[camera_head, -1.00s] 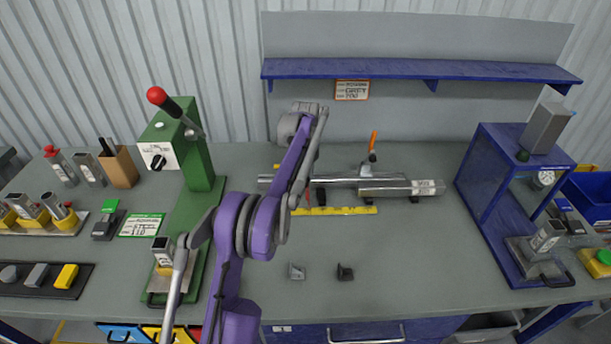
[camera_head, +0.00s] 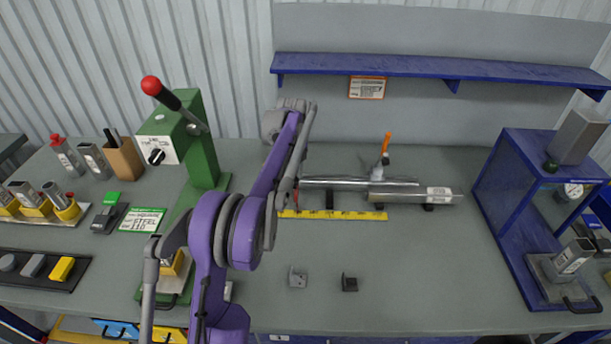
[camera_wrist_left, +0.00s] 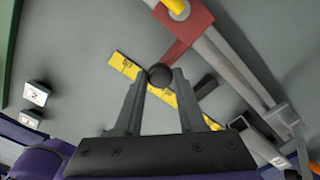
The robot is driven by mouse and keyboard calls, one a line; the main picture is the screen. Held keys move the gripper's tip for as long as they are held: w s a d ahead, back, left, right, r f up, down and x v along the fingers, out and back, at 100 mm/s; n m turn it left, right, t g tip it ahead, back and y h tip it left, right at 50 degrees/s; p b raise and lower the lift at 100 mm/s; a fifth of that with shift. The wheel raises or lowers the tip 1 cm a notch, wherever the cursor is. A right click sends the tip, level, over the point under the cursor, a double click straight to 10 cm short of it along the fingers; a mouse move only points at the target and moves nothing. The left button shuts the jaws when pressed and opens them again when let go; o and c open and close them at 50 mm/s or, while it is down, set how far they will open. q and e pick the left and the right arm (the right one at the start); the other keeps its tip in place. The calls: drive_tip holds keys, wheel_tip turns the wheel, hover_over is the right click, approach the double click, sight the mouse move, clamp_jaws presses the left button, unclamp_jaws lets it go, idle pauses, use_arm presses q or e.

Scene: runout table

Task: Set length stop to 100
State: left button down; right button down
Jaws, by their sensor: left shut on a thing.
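The length stop shows in the left wrist view as a red block (camera_wrist_left: 188,33) on a grey rail, with a dark round knob (camera_wrist_left: 160,76) near it. My left gripper (camera_wrist_left: 161,82) is shut on this knob, one finger on each side. The yellow scale (camera_head: 350,215) lies along the front of the rail (camera_head: 345,182); it also runs below the fingers in the wrist view (camera_wrist_left: 127,66). In the head view my purple arm hides the gripper, the knob and the scale's left end. The scale's numbers are too small to read. My right gripper is not in view.
A square bar (camera_head: 412,195) lies along the rail, with an orange-handled clamp (camera_head: 385,150) behind. Two small brackets (camera_head: 298,277) (camera_head: 349,283) stand in front. A green lever press (camera_head: 200,150) stands left, a blue frame (camera_head: 510,210) right.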

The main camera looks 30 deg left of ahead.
use_arm(q)
drive_tip(key=shift+a, duration=0.1)
drive_tip(key=c, duration=0.5)
unclamp_jaws()
wheel_tip(320, 180, up, 11)
drive_tip(key=p, duration=0.1)
drive_tip(key=shift+f, duration=0.1)
idle(0.3)
